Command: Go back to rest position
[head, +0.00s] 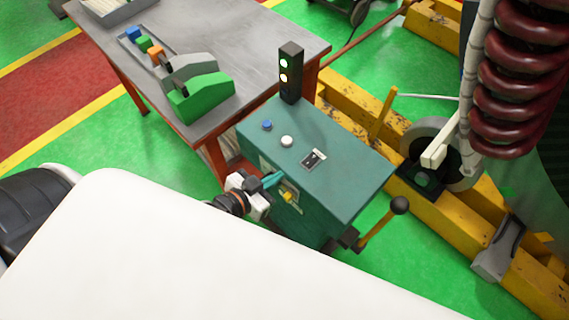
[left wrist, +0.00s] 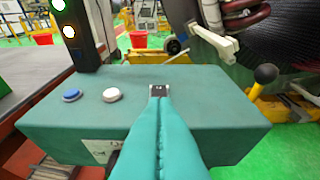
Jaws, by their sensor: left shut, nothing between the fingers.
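My left gripper (head: 271,181) is at the near-left side of the green control box (head: 345,180), its teal fingers closed together with nothing between them. In the left wrist view the shut fingers (left wrist: 160,105) point over the box top (left wrist: 215,98), their tips by the small switch plate. I cannot tell whether the fingers touch the box. The box top has a blue button (head: 267,125), a white button (head: 287,141) and a black switch plate (head: 314,160). My right gripper is not in view.
A signal light tower (head: 290,75) stands at the box's back corner. A metal table (head: 235,45) with tape dispensers (head: 200,97) is behind left. A lever with a black knob (head: 400,205) sticks out at right. A yellow frame (head: 455,220) and dark red coil (head: 515,80) stand right.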

